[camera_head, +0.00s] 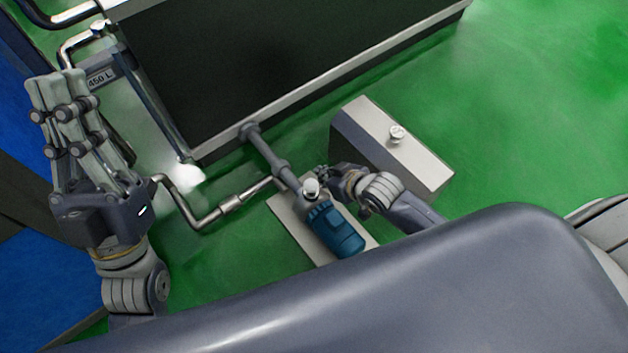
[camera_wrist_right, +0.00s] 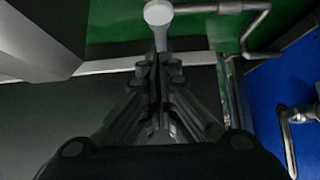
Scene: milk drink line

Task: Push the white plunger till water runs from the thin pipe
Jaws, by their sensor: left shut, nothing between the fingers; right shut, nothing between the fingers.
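A small white round-topped piece (camera_head: 311,186) stands on the pump beside its blue motor, and looks like the plunger. In the right wrist view a white round top (camera_wrist_right: 158,13) shows just beyond the fingertips. My right gripper (camera_head: 322,172) is shut and empty, close beside this piece; I cannot tell whether they touch. My left gripper (camera_head: 57,88) is shut and empty, raised at the left, far from the pump. A thin metal pipe (camera_head: 163,110) slopes down by the tank's left corner. A bright patch lies on the floor near its lower end; I cannot tell whether it is water.
The blue motor (camera_head: 338,233) sits on a pale base. A bent metal pipe (camera_head: 206,219) runs left from the pump. A large dark tank (camera_head: 270,60) stands behind. A grey box (camera_head: 425,172) with a small knob stands right of the pump. Green floor is clear at the right.

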